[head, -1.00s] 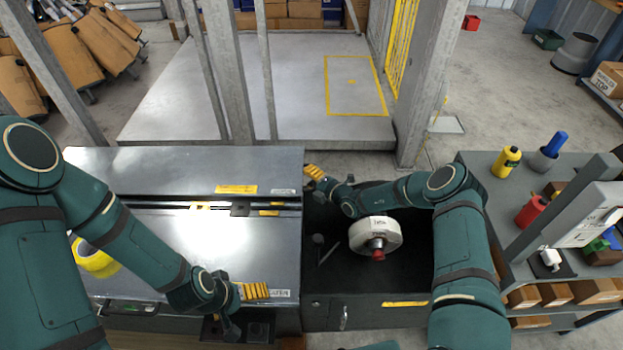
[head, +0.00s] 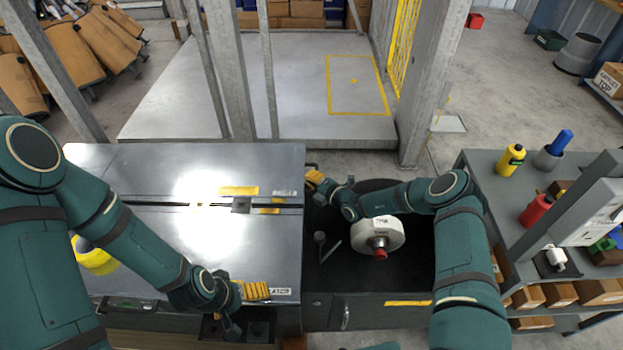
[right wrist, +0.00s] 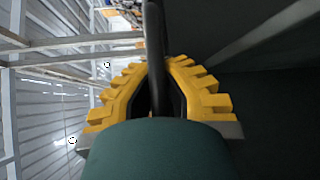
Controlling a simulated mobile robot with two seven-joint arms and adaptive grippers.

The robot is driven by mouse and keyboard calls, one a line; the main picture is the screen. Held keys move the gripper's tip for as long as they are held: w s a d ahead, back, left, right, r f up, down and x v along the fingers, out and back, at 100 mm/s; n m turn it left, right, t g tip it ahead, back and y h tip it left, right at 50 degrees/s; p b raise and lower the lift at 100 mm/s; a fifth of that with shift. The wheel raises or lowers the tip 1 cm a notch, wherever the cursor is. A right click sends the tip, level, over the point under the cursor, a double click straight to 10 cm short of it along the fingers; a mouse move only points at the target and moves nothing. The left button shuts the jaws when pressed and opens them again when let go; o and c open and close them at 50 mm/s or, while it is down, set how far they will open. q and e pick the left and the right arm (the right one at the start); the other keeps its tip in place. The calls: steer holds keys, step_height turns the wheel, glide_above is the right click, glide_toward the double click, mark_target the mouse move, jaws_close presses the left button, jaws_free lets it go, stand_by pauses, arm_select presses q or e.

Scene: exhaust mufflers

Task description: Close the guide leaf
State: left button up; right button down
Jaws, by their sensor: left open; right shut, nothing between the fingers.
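The grey metal bench top at the left has a rear panel (head: 130,165), which looks like the guide leaf, and a front panel (head: 140,265). Both look nearly flat and level, with a narrow dark slot between them. My right gripper (head: 314,176) is shut and empty beside the rear panel's right edge; I cannot tell if it touches. In the right wrist view its yellow fingers (right wrist: 158,65) close toward each other, with a dark upright edge in front of them. My left gripper (head: 257,291) is open over the front panel's front right corner.
A white round part with a red tip (head: 378,234) sits in the black-topped bay right of the panels. A yellow tape roll (head: 92,258) lies by my left arm. A shelf cart (head: 480,165) with bottles and boxes stands at the right.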

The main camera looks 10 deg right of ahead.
steer(key=shift+d+f, duration=0.2)
steer(key=shift+d, duration=0.3)
steer(key=c, duration=1)
jaws_free()
steer(key=shift+d, duration=0.1)
steer(key=shift+a+r, duration=0.15)
steer(key=shift+a, duration=0.05)
